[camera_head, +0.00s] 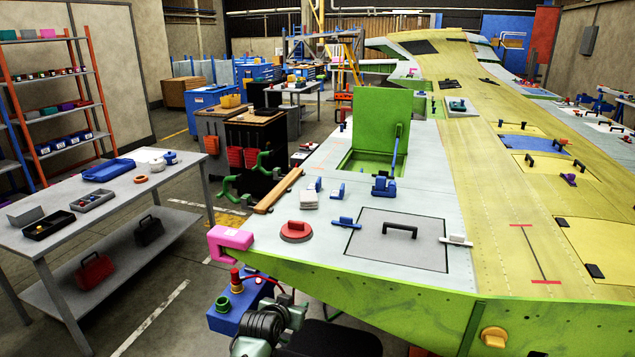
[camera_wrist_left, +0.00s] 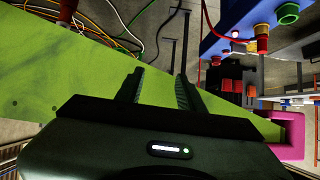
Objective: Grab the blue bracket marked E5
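Several blue brackets lie on the pale grey wing panel in the head view. A chunky blue bracket (camera_head: 384,185) sits just in front of the open green hatch. A flat blue bracket (camera_head: 346,222) lies at the edge of the dark-outlined square panel, and a small blue bracket (camera_head: 338,191) lies farther back. No E5 marking is readable on any of them. My left gripper (camera_wrist_left: 160,88) is open and empty in the left wrist view, its two dark fingers apart over the green wing edge. No bracket shows in that view. My right gripper is not in view.
A pink corner guard (camera_head: 230,242) covers the wing's near-left corner. A blue box (camera_head: 238,302) with red and green connectors stands below it. A red disc (camera_head: 296,232), a wooden bar (camera_head: 278,191) and the raised green hatch lid (camera_head: 381,118) are around the brackets.

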